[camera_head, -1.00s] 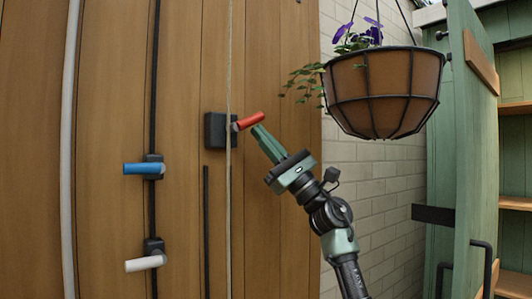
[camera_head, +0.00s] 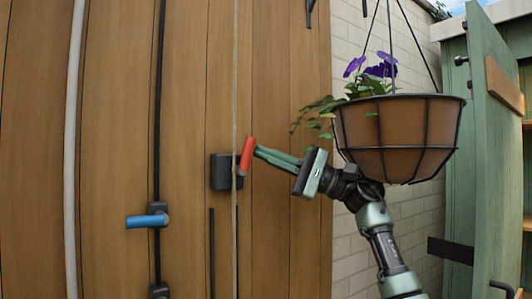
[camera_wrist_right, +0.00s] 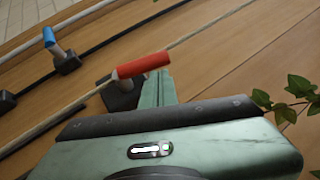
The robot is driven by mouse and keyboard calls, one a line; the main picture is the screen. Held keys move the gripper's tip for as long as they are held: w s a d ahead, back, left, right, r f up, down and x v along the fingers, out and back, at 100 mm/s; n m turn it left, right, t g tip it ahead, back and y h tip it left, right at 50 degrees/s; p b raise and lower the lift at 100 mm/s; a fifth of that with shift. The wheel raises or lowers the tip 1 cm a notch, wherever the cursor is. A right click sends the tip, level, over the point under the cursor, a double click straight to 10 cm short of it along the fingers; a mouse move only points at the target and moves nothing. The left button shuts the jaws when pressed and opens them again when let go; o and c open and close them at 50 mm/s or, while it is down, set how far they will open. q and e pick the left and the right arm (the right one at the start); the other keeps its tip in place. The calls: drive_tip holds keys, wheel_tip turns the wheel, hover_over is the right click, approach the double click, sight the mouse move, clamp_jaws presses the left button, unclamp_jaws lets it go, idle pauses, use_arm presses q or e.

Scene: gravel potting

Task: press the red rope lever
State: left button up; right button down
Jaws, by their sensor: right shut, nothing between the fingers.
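The red rope lever (camera_head: 247,155) sticks out of a dark block (camera_head: 219,172) on the wooden wall, beside a pale rope (camera_head: 235,110). Its handle points steeply up in the head view. It also shows in the right wrist view (camera_wrist_right: 143,65), just past my fingertips. My right gripper (camera_head: 259,151) comes in from the right, shut and empty, with its fingertips at the lever's right side; they look to be touching it, though a tiny gap cannot be ruled out. My left gripper is not in view.
A blue lever (camera_head: 147,220) is lower left on a black rope (camera_head: 157,110). A hanging flower basket (camera_head: 395,135) is close above and behind my right wrist, its leaves (camera_head: 318,112) near the gripper. A green cabinet door (camera_head: 497,150) stands at the right.

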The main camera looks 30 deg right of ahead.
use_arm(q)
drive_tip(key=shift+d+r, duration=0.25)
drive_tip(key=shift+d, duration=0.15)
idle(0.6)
